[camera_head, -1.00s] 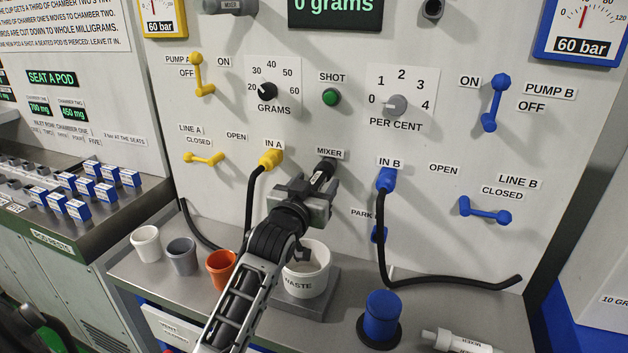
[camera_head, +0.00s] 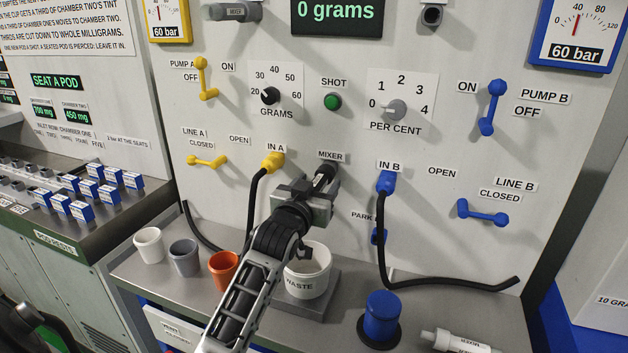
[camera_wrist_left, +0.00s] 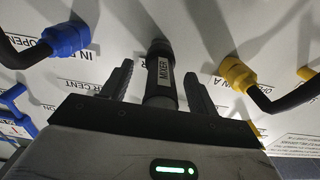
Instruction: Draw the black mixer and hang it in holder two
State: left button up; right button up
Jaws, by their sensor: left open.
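The black mixer (camera_head: 325,174) sticks out of the panel under the MIXER label. In the left wrist view the mixer (camera_wrist_left: 161,75) stands between the two fingers of my left gripper (camera_wrist_left: 158,88), with a gap on each side. My left gripper (camera_head: 308,192) is open around the mixer in the head view and hides its outer end. A grey mixer (camera_head: 234,12) hangs in a holder at the top left of the panel. A dark, empty-looking round holder (camera_head: 432,15) is at the top right. No holder numbers are readable. My right gripper is not in view.
The yellow IN A hose plug (camera_head: 272,162) and blue IN B plug (camera_head: 386,181) flank the mixer. Below stand the white waste cup (camera_head: 308,278), several smaller cups, a blue capped container (camera_head: 382,318) and a white cylinder (camera_head: 458,342). The panel above the mixer carries knobs.

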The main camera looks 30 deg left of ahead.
pick_arm(q)
jog(key=shift+w+a+r, duration=0.15)
jog(key=shift+w+r, duration=0.1)
jog(key=shift+r, duration=0.3)
jog(key=shift+w+a+r, duration=0.15)
jog(key=shift+w+r, duration=0.1)
jog(key=shift+r, duration=0.25)
grip_shut()
jog(key=shift+s+d+f, duration=0.15)
jog(key=shift+s+f, duration=0.25)
jog(key=shift+f, duration=0.05)
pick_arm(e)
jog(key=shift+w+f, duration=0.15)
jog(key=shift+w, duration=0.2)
pick_arm(q)
jog(key=shift+s+d+f, duration=0.15)
jog(key=shift+f, duration=0.15)
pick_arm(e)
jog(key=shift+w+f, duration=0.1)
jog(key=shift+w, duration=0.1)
pick_arm(q)
jog(key=shift+s+f, duration=0.15)
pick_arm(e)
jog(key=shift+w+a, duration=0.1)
